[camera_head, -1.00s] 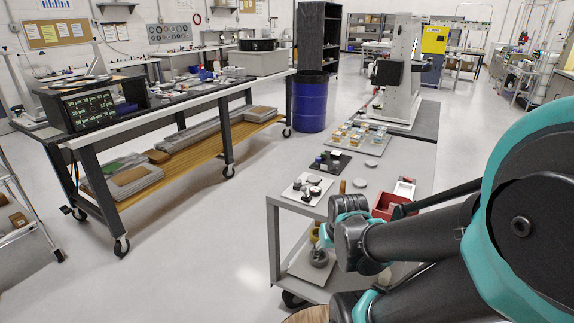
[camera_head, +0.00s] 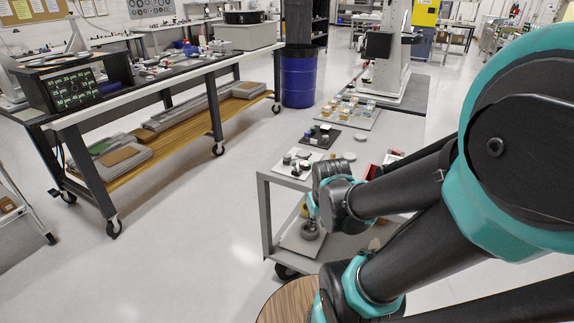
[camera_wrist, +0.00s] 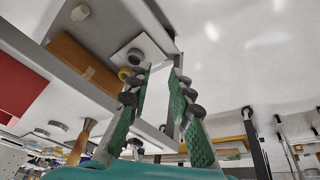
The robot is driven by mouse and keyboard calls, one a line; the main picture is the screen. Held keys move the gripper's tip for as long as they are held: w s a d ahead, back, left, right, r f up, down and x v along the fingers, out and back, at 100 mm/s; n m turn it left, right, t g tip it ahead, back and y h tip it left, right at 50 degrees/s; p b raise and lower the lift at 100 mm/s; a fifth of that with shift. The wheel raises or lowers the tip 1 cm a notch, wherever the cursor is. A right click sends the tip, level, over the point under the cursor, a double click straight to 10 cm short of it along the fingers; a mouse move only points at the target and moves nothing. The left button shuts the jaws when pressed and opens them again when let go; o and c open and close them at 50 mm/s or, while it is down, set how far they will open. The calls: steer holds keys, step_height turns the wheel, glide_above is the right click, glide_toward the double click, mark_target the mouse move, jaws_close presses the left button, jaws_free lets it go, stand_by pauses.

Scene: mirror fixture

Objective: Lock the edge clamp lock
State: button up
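No edge clamp lock can be made out for certain. In the head view, a white plate (camera_head: 288,170) with small dark and light parts lies on the cart's top near its left edge; the parts are too small to identify. A second pale plate (camera_head: 292,242) with a grey round piece (camera_head: 309,230) is on the lower shelf, and a similar plate (camera_wrist: 120,50) with a round piece shows in the wrist view. My gripper (camera_wrist: 162,74) has two green-padded fingers, apart, with nothing seen between them.
The grey cart (camera_head: 262,210) also holds a black plate (camera_head: 318,142), a tray of small blocks (camera_head: 372,118) and a partly hidden red box (camera_head: 370,172). A blue barrel (camera_head: 299,80) and a long workbench (camera_head: 180,85) stand beyond. Floor left of the cart is clear.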

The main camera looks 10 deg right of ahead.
steer(key=w+n+h, duration=0.1)
steer(key=w+n, duration=0.1)
steer(key=w+r+n, duration=0.1)
steer(key=w+n, duration=0.1)
steer(key=w+a+r+n+g+h, duration=0.1)
steer(key=w+n, duration=0.1)
steer(key=shift+w+a+r+n+h, duration=0.1)
steer(key=shift+w+r+n+h, duration=0.1)
steer(key=shift+n+h, duration=0.1)
jaws_close()
steer(key=w+a+r+n+t+h, duration=0.1)
steer(key=w+a+r+n+h, duration=0.2)
steer(key=w+a+n, duration=0.3)
steer(key=w+a+r+n+t+h, duration=0.1)
steer(key=w+a+r+n+h, duration=0.2)
steer(key=w+a+n, duration=0.3)
steer(key=a+n+h, duration=0.1)
steer(key=a, duration=0.4)
steer(key=shift+w+a+r+n+h, duration=0.15)
steer(key=shift+w+r+n+h, duration=0.1)
steer(key=shift+n+h, duration=0.05)
glide_toward(295, 166)
steer(key=shift+t, duration=0.3)
steer(key=shift+w+d+f, duration=0.7)
steer(key=shift+d+f, duration=0.1)
steer(key=shift+f, duration=0.15)
steer(key=shift+w+d+f, duration=0.7)
steer(key=shift+d+f, duration=0.1)
steer(key=shift+f, duration=0.15)
